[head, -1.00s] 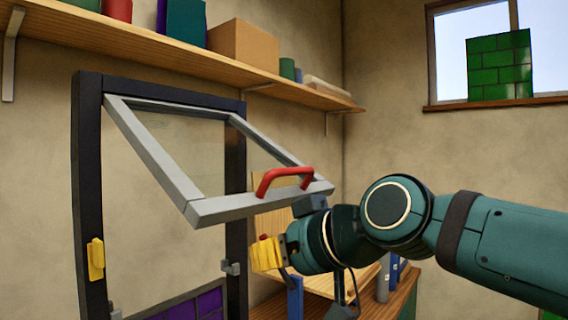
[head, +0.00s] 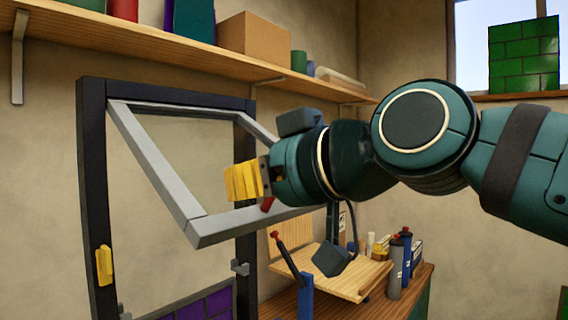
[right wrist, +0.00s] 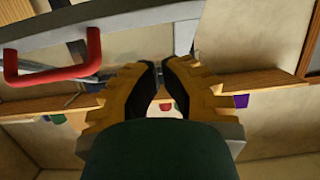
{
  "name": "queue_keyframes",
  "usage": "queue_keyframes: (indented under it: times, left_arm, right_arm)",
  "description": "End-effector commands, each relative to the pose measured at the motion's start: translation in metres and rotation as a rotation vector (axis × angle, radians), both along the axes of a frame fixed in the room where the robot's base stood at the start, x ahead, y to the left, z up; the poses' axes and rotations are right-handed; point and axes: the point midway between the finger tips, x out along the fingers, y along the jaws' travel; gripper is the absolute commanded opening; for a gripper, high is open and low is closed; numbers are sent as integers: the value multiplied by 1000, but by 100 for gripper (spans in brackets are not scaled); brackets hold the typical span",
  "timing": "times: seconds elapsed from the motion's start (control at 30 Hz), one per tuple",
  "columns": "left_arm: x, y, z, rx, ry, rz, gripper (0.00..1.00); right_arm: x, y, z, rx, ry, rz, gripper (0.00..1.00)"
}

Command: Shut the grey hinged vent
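The grey vent (head: 160,172) hangs from the top of a dark frame (head: 92,190), its lower bar swung out and away from the frame. Its red handle (head: 267,204) is mostly hidden behind my right gripper in the head view. In the right wrist view the handle (right wrist: 60,77) shows whole, left of the fingers and apart from them. My right gripper (head: 240,182) has yellow fingers and is just above the lower bar. In the right wrist view (right wrist: 162,75) a small gap shows between its dark pads, with nothing held. My left gripper is out of view.
A shelf (head: 180,55) with boxes runs above the frame. A yellow piece (head: 104,265) sits on the left post. Purple panes (head: 205,305) fill the lower frame. A bench (head: 420,290) with a wooden board (head: 350,280) and bottles (head: 397,270) stands behind my right arm.

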Motion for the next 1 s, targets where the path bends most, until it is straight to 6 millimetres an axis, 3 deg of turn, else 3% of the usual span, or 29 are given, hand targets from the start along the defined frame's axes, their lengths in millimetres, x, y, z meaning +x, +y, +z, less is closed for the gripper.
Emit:
queue_keyframes:
  times: [0.1, 0.3, 0.77, 1.0]
  left_arm:
    - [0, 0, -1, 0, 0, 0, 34]
    - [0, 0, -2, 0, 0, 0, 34]
    - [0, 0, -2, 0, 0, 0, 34]
    - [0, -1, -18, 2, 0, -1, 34]
  right_arm:
    - [6, 8, -17, -2, 2, 1, 0]
    - [11, 15, -32, -1, 0, -1, 0]
    - [12, 16, -35, 1, -1, -1, 0]
    - [14, 19, -45, 15, -11, -1, 0]
